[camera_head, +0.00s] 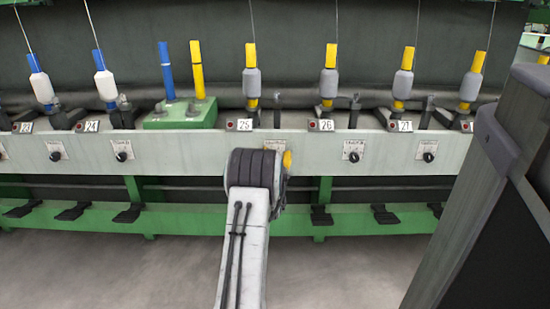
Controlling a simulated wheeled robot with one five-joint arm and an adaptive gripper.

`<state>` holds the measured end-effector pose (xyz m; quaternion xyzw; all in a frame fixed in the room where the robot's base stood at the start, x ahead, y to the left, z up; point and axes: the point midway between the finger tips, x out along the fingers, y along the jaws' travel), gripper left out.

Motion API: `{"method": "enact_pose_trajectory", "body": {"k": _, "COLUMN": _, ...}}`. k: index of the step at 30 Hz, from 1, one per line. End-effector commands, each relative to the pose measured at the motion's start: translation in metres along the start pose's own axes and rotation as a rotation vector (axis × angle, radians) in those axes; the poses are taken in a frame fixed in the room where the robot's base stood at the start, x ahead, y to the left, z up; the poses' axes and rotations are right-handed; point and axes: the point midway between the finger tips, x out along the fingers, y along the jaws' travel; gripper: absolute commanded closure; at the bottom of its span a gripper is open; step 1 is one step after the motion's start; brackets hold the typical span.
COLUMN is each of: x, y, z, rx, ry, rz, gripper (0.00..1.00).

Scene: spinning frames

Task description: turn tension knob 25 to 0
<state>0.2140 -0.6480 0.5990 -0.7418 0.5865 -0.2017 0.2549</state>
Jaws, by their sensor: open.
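My gripper (260,167) is at the end of my white arm, in front of the rail just below number plate 25 (239,125). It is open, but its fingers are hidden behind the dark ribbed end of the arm. The tension knob of position 25 is hidden behind it too. Only the small scale label (275,145) above the knob's place shows. I cannot tell whether the gripper touches the knob or where the knob points.
Similar black knobs sit on the pale rail (190,152) by plates 24 (122,156), 26 (353,156) and 27 (429,157). Several bobbins stand above the rail. A green box (180,115) holds two spools. Black pedals (320,216) hang below. A dark post fills the right side.

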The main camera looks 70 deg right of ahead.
Motion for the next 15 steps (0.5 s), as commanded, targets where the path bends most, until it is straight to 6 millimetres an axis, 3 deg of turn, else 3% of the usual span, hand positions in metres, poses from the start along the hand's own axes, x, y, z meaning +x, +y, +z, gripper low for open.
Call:
{"method": "enact_pose_trajectory", "body": {"k": 3, "x": 0.0, "y": 0.0, "z": -0.0001, "rx": 0.0, "ry": 0.0, "rz": 0.0, "gripper": 0.44}}
{"method": "enact_pose_trajectory", "body": {"k": 15, "x": 0.0001, "y": -0.0001, "z": 0.0001, "rx": 0.0, "ry": 0.0, "rz": 0.0, "gripper": 0.8}}
